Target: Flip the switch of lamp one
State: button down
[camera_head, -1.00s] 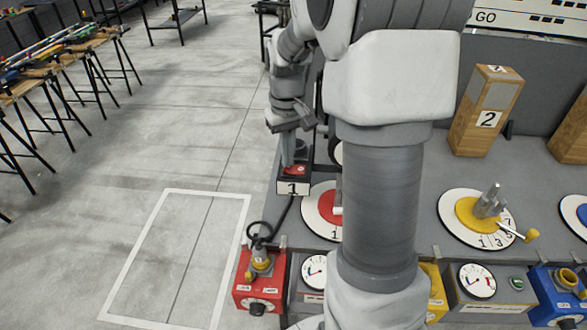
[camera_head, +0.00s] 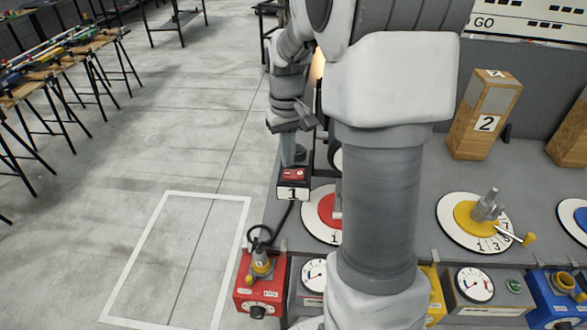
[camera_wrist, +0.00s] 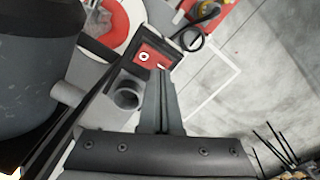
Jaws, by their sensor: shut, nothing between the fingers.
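The red switch (camera_head: 294,174) of lamp one sits on top of a small dark box with a white "1" label (camera_head: 292,192), at the left edge of the grey table. In the wrist view the red switch plate (camera_wrist: 152,56) lies just beyond the fingertips, with a pale round mark on it. My gripper (camera_wrist: 160,76) is shut and empty. In the head view it is above the switch box and apart from it. A warm orange glow (camera_head: 318,66) shows behind my arm; the lamp itself is mostly hidden by the arm.
A wooden block labelled "2" (camera_head: 485,115) stands on the right. A yellow dial (camera_head: 476,222) and a partly hidden red dial (camera_head: 322,217) lie on the table. A red control box (camera_head: 260,285) is at the front. Open floor lies left.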

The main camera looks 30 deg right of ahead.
aim_at(287, 174)
jog(key=shift+r+p, duration=1.65)
jog(key=shift+r, duration=0.7)
jog(key=s+a+r+t, duration=0.2)
jog(key=s+a+r, duration=0.3)
jog(key=s, duration=0.4)
jog(key=s+a+r+t, duration=0.3)
jog(key=s+a+r, duration=0.2)
jog(key=s+a, duration=0.2)
jog(key=s, duration=0.2)
jog(key=shift+s+a+n+t, duration=0.25)
jog(key=shift+s+n+t, duration=0.05)
jog(key=shift+s+n, duration=0.1)
jog(key=shift+r, duration=0.1)
